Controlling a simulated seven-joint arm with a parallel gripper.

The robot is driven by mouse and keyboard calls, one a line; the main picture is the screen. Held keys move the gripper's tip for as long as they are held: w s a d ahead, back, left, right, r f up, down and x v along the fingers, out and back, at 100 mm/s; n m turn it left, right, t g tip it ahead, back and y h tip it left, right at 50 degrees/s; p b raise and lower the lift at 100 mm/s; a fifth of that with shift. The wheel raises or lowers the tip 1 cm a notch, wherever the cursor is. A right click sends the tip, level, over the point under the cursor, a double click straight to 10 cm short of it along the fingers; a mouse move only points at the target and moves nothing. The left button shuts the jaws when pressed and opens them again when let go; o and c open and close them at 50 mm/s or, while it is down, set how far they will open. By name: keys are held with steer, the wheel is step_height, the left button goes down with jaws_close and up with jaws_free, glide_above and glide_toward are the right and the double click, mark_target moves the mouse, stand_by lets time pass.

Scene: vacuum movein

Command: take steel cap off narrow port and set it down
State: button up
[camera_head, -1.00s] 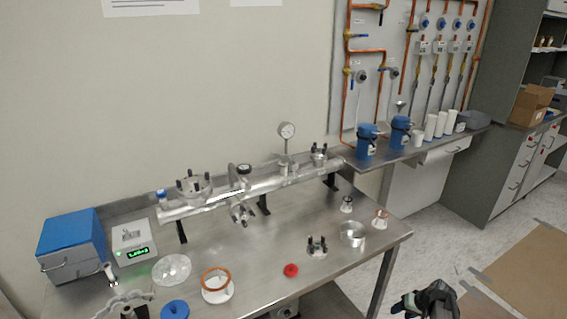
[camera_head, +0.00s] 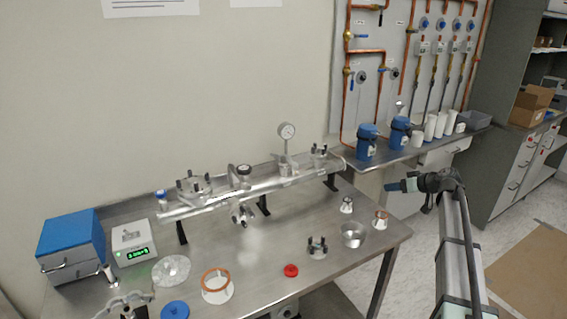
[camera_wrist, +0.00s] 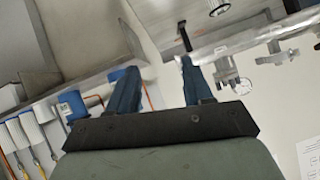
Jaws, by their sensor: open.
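A steel pipe manifold (camera_head: 270,186) runs along the back of the steel bench. A wider port (camera_head: 193,184) with dark clamps stands at its left, and a narrower port (camera_head: 318,152) with dark clamps at its right end. I cannot clearly tell a cap from its port at this size. My gripper (camera_head: 392,187) is right of the bench's right edge, pointing left, apart from the manifold. In the wrist view my gripper (camera_wrist: 160,85) has its two blue fingers apart with nothing between them; the manifold (camera_wrist: 230,42) shows at upper right.
On the bench lie a clear disc (camera_head: 171,270), an orange-rimmed ring (camera_head: 217,285), a red cap (camera_head: 291,270), a clamped fitting (camera_head: 317,248) and a metal ring (camera_head: 353,235). A gauge (camera_head: 286,131) rises behind the manifold. Bare bench shows in front of it.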

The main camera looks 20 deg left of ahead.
steer(key=s+a+r+n+g+y, duration=0.1)
steer(key=a+r+n+g+y, duration=0.35)
steer(key=a, duration=1.25)
steer(key=n, duration=0.5)
glide_toward(284, 158)
steer(key=shift+g, duration=0.45)
steer(key=x, duration=0.7)
steer(key=w+x, duration=0.1)
steer(key=x, duration=0.2)
steer(key=shift+a+f, duration=0.1)
steer(key=shift+a, duration=0.1)
jaws_close()
